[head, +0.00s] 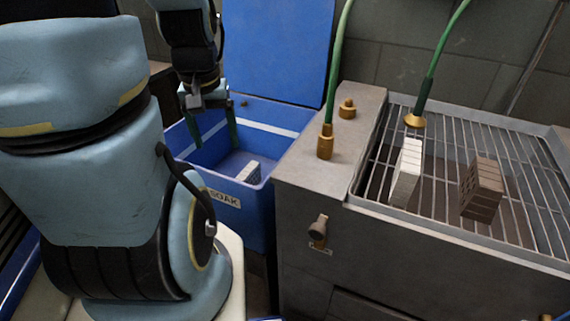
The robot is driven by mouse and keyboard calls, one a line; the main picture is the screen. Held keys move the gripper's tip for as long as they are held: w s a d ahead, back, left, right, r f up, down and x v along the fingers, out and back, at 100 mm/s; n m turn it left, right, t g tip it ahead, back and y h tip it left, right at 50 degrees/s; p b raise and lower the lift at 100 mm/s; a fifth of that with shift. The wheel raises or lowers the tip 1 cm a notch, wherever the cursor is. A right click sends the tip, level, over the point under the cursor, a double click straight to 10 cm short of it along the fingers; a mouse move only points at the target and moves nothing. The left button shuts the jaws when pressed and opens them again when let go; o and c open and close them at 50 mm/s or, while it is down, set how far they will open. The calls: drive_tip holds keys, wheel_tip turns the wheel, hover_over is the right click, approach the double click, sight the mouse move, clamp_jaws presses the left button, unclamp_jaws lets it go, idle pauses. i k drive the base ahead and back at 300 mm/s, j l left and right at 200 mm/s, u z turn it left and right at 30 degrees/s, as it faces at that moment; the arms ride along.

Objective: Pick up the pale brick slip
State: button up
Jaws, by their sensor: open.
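A pale, thin brick piece (405,172) stands upright on the metal grate at the right, on the left side of the rack. Another pale block (248,172) sits inside the blue bin (225,222) labelled SOAK, partly hidden by the bin's front wall. I cannot tell its full shape. My gripper (215,146) is above and partly within the bin's opening, fingers pointing down. It is open with nothing between its fingers. The pale block in the bin is lower and to the right of the fingers.
A brown hollow brick (482,188) stands on the grate (530,205), right of the pale piece. A green hose with a brass nozzle (415,120) hangs over the grate. A brass fitting (325,143) stands on the grey counter beside the bin. The blue lid (280,45) is raised behind.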

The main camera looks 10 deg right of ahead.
sight(407, 173)
drive_tip(key=l+u, duration=0.15)
drive_tip(key=u, duration=0.65)
drive_tip(key=k+l+u, duration=0.2)
drive_tip(key=k+u, duration=0.15)
drive_tip(key=k+l+u, duration=0.1)
drive_tip(key=k+u, duration=0.65)
drive_tip(key=k+j+u, duration=0.1)
drive_tip(key=k, duration=1.05)
